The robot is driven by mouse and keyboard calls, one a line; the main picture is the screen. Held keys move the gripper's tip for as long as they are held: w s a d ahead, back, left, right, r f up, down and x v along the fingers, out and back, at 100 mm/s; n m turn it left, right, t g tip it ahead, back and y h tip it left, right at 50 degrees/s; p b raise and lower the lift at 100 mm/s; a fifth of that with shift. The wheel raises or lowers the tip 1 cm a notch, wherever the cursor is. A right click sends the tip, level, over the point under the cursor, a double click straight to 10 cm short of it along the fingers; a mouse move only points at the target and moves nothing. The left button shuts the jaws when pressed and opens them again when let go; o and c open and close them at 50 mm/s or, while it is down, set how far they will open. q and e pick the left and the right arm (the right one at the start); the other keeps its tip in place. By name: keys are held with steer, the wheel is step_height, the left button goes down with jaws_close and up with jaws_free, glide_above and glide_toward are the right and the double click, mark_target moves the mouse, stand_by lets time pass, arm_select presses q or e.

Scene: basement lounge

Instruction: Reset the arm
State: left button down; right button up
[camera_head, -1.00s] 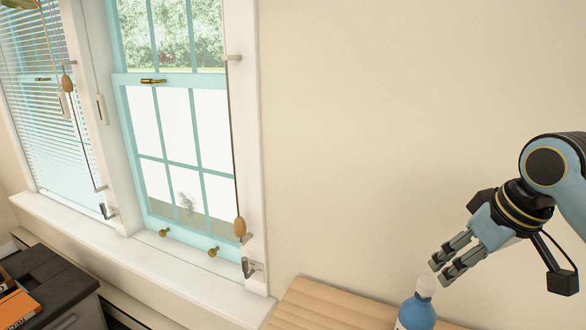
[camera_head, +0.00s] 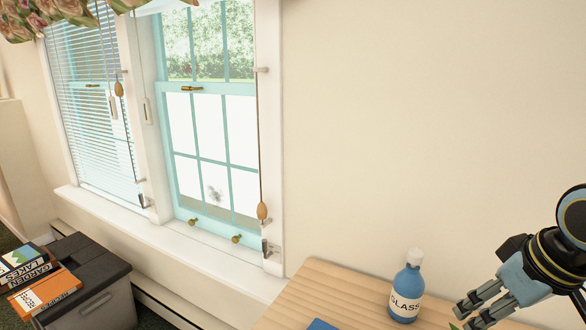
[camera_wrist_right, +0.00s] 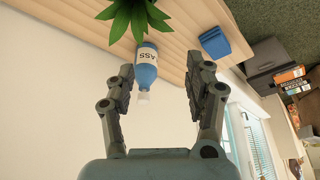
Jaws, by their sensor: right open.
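My right gripper (camera_head: 466,318) is at the lower right of the head view, to the right of the blue bottle and apart from it. In the right wrist view its two fingers (camera_wrist_right: 158,85) are spread, with nothing held between them. The blue bottle (camera_head: 406,293), with a white cap and a label reading "GLASS", stands upright on the wooden table. It also shows in the right wrist view (camera_wrist_right: 147,70), beyond the fingers. My left gripper is not in either view.
The wooden table (camera_head: 335,290) stands against the wall, with a blue object (camera_head: 320,325) at its front. A green plant (camera_wrist_right: 135,15) shows near the bottle. A dark-lidded box (camera_head: 100,270) with books (camera_head: 45,290) is at lower left. Windows (camera_head: 210,120) line the left wall.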

steer(key=s+a+f+m+h, duration=0.1)
steer(key=s+f, duration=0.1)
steer(key=s, duration=0.8)
steer(key=s+a+f+m+h, duration=0.1)
steer(key=s+a, duration=0.1)
steer(key=s, duration=0.8)
steer(key=s+d+f+g+b, duration=0.15)
steer(key=f+b, duration=0.35)
steer(key=f, duration=1.4)
steer(key=s+d+f+g+b, duration=0.15)
steer(key=f+b, duration=0.35)
steer(key=f, duration=1.4)
arm_select(q)
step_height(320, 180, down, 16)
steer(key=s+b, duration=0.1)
steer(key=b, duration=0.4)
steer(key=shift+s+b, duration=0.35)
steer(key=shift+b, duration=0.05)
arm_select(e)
steer(key=s+f, duration=1.6)
steer(key=f, duration=0.4)
steer(key=shift+s+d, duration=0.4)
